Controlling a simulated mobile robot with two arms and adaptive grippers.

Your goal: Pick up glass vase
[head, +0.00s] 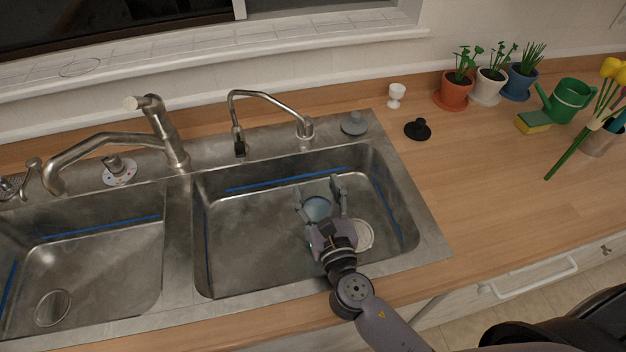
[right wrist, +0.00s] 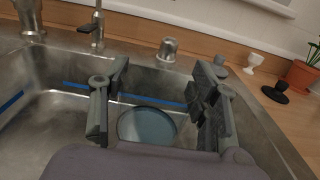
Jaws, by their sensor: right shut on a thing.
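The glass vase shows as a bluish round glass shape (head: 317,208) in the right basin of the sink. In the right wrist view its round bluish top (right wrist: 147,126) lies between the two fingers. My right gripper (head: 320,197) reaches down into that basin from the front and is shut on the vase, one finger on each side. The palm hides the near part of the vase, so I cannot tell whether it touches the basin floor. My left gripper is not in view.
The steel basin walls (head: 215,250) surround my right gripper. A drain (head: 363,235) lies at its right. Faucets (head: 270,95) stand behind. A white egg cup (head: 396,95), a black stopper (head: 417,129), potted plants (head: 457,88) and a green watering can (head: 568,100) stand on the right counter. Its front is clear.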

